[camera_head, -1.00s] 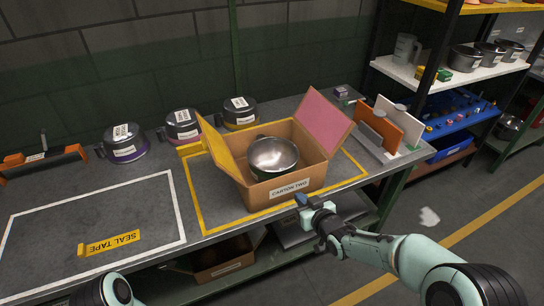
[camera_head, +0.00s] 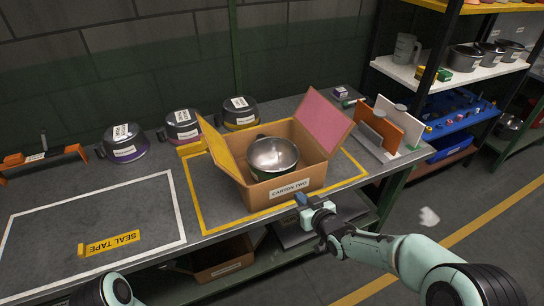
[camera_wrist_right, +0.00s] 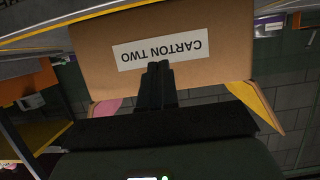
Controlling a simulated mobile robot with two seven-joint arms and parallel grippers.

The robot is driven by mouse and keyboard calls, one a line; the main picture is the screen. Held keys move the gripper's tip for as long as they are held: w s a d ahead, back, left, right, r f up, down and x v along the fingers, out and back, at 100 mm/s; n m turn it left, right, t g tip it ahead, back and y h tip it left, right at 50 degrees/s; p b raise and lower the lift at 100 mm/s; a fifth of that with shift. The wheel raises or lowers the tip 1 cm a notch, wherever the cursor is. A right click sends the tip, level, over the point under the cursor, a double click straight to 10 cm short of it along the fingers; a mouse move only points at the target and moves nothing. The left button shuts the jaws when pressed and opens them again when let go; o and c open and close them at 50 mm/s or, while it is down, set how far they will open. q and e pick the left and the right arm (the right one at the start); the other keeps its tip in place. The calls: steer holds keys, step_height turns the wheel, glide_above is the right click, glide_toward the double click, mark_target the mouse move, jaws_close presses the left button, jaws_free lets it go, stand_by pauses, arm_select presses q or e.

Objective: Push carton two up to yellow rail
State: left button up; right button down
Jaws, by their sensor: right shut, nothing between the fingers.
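Carton two (camera_head: 258,198) is an open brown box with a white label, standing inside the yellow outline on the bench. Its flaps are raised, one yellow and one pink, and a steel pot (camera_head: 272,155) sits in it. A thicker yellow strip (camera_head: 190,151), seemingly the yellow rail, lies behind the carton, partly hidden by it. My right gripper (camera_head: 301,199) is shut and empty, at the carton's front face near the label. In the right wrist view the closed fingers (camera_wrist_right: 157,72) overlap the label's edge; I cannot tell whether they touch. My left gripper is out of view.
Several lidded pots, one of them a purple-based pot (camera_head: 125,143), stand along the back. An orange-and-white divider rack (camera_head: 385,125) is right of the carton. A white outline (camera_head: 184,215) with seal tape (camera_head: 108,243) is left. Another box (camera_head: 222,262) sits on the lower shelf.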

mark_target(290, 183)
steer(key=shift+w, duration=0.1)
